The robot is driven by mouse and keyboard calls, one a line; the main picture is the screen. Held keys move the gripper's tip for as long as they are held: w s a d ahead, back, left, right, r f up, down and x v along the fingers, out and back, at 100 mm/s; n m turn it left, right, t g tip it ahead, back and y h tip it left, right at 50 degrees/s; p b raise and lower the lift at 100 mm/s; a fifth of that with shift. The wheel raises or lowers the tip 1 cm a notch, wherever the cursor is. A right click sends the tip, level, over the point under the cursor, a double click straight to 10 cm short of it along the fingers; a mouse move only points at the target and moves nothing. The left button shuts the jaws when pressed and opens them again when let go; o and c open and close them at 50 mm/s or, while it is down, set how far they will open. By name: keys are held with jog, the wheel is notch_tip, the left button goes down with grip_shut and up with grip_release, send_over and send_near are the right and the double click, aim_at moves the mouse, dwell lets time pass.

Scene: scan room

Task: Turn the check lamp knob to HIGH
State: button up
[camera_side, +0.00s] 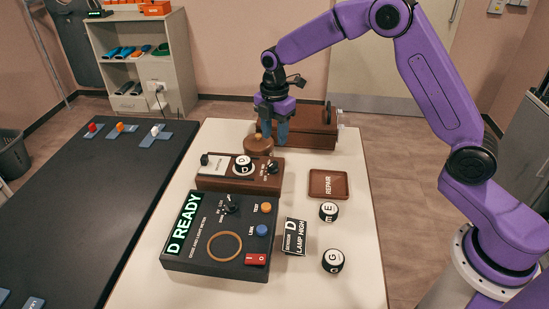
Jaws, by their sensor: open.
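A wooden box (211,182) on the white table holds a ball marked D (243,165) and has a black knob (272,168) with small markings at its right end. I take this to be the check lamp knob; its labels and setting are too small to read. A card (294,237) reads "D LAMP HIGH". A dark meter (205,262) in front shows "D READY" and has its own black dial (230,205). My gripper (274,131) is open behind the wooden box, above and beyond the knob. I cannot tell whether its fingers touch anything.
A round wooden piece (258,147) stands close to my fingers, with a larger wooden case (318,131) behind. A brown REPAIR tray (328,184) and balls marked E (329,212) and G (333,261) are to the right. The table's front right is clear.

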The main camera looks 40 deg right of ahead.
aim_at(274, 162)
notch_tip(274, 162, down, 9)
dwell(0.4)
grip_shut()
